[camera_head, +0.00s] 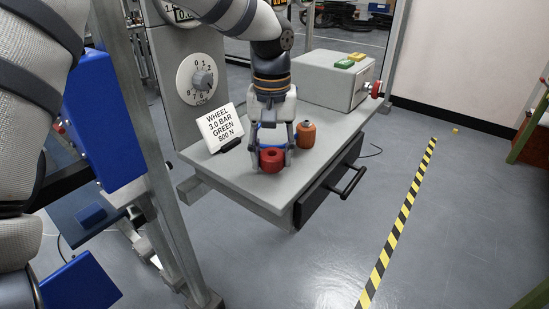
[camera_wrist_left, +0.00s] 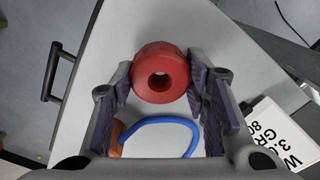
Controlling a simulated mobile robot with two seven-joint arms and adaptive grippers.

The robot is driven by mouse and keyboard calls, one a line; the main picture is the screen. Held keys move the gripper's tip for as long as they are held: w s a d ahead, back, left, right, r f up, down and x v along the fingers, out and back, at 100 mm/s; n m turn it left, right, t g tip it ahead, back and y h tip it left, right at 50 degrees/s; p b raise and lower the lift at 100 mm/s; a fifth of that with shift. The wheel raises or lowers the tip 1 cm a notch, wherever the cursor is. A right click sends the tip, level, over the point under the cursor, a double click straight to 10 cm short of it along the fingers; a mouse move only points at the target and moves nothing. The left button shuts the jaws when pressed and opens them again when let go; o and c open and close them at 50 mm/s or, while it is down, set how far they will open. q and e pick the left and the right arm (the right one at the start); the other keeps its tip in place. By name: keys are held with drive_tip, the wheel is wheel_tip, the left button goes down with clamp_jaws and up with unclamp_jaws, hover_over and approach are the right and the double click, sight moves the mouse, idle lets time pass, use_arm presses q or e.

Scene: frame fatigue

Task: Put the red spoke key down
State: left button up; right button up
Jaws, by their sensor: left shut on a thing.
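The red spoke key (camera_head: 271,161) is a round red piece with a hole in its middle. My left gripper (camera_head: 271,152) points down over the grey worktop and is shut on it, one finger on each side. In the left wrist view the red spoke key (camera_wrist_left: 160,73) sits between the fingertips. It is at or just above the worktop (camera_head: 240,190), near its front edge; I cannot tell whether it touches. My right gripper is not in view.
An orange piece (camera_head: 306,135) stands just right of the gripper; a blue loop (camera_wrist_left: 162,122) lies beside it. A white sign (camera_head: 220,127) leans to the left. A grey box (camera_head: 325,78) is at the back right. An open-looking drawer (camera_head: 325,190) with a black handle is below.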

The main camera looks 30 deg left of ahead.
use_arm(q)
drive_tip(key=shift+f, duration=0.75)
drive_tip(key=shift+r, duration=0.1)
drive_tip(key=shift+c, duration=0.6)
drive_tip(key=o, duration=1.4)
drive_tip(key=shift+f, duration=0.2)
drive_tip(key=shift+r, duration=0.1)
wheel_tip(320, 180, up, 12)
